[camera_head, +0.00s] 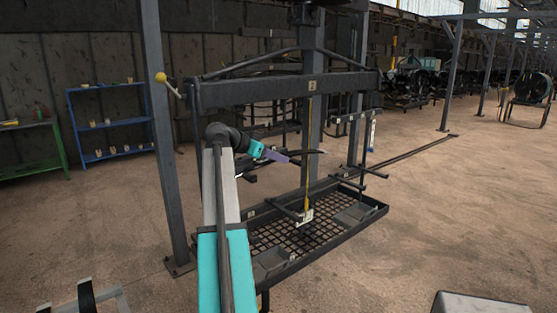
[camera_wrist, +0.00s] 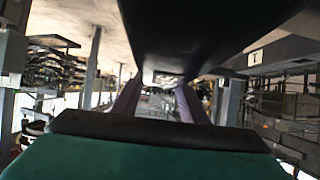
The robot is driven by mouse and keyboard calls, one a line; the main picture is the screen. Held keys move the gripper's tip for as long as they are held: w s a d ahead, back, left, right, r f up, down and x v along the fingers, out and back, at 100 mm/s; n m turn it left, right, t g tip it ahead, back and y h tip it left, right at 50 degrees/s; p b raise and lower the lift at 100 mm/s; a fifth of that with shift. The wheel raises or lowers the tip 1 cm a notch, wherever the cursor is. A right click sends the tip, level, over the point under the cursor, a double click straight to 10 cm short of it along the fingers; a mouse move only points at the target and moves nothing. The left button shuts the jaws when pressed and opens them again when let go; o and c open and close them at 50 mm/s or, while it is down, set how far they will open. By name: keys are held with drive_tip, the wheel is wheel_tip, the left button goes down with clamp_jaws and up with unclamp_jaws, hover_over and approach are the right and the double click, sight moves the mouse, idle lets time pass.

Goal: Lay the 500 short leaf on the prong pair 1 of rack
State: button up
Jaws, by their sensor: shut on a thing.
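My gripper (camera_head: 287,159) has purple fingers and reaches from the teal wrist in front of the rack's post. It is shut on a dark, slightly curved leaf (camera_head: 308,152), which sticks out to the right above the tray. In the wrist view a large dark shape (camera_wrist: 200,35), which looks like the leaf, runs between the purple fingers and hides much of the scene. The rack has a dark crossbeam (camera_head: 230,94), upright posts and a black mesh tray (camera_head: 310,248). Dark prongs (camera_head: 287,211) stick out low over the tray. I cannot read which prong pair is 1.
A thick post (camera_head: 160,130) stands at the left, with a yellow-knobbed lever (camera_head: 160,77) beside it. A blue shelf (camera_head: 108,122) and a green bench (camera_head: 35,145) stand by the back wall. The floor to the right is open. A grey box top (camera_head: 480,304) is at the bottom right.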

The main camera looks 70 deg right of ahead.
drive_tip(key=shift+w+d+f+b, duration=0.5)
drive_tip(key=shift+w+f+b, duration=0.1)
drive_tip(key=shift+w, duration=0.05)
drive_tip(key=shift+w+d+f+b, duration=0.45)
drive_tip(key=shift+w+f+b, duration=0.1)
drive_tip(key=shift+w, duration=0.1)
drive_tip(key=o, duration=1.3)
drive_tip(key=shift+a, duration=0.1)
wheel_tip(320, 180, up, 6)
drive_tip(key=b, duration=0.2)
hover_over(241, 171)
drive_tip(key=w+d, duration=0.2)
drive_tip(key=d, duration=0.2)
drive_tip(key=shift+s+d+r, duration=0.1)
